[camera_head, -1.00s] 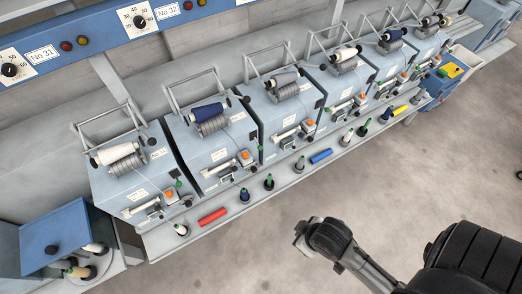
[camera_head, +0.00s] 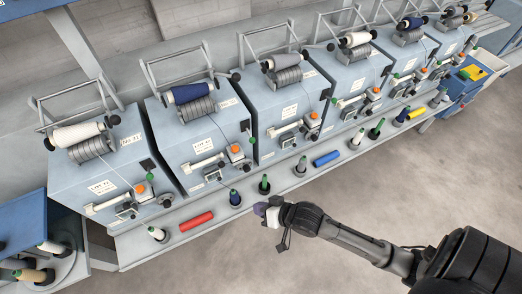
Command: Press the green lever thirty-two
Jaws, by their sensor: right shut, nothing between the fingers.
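A row of pale blue spinning units runs from lower left to upper right. The leftmost unit carries a label (camera_head: 132,140) that reads No. 31. The second unit (camera_head: 178,135), with a dark blue bobbin on top, has a label (camera_head: 229,102) too small to read surely. A green lever (camera_head: 245,125) shows on the right side of the second unit's front. Another green lever (camera_head: 150,177) is on the leftmost unit. My right gripper (camera_head: 265,211) is shut and empty, in front of the shelf, below and right of the second unit's lever and apart from it. My left gripper is out of view.
A narrow shelf in front of the units holds a red tube (camera_head: 196,221), a blue tube (camera_head: 327,158), a yellow tube (camera_head: 416,113) and several upright bobbins, one dark blue (camera_head: 235,197). Open floor (camera_head: 360,200) lies right of the shelf.

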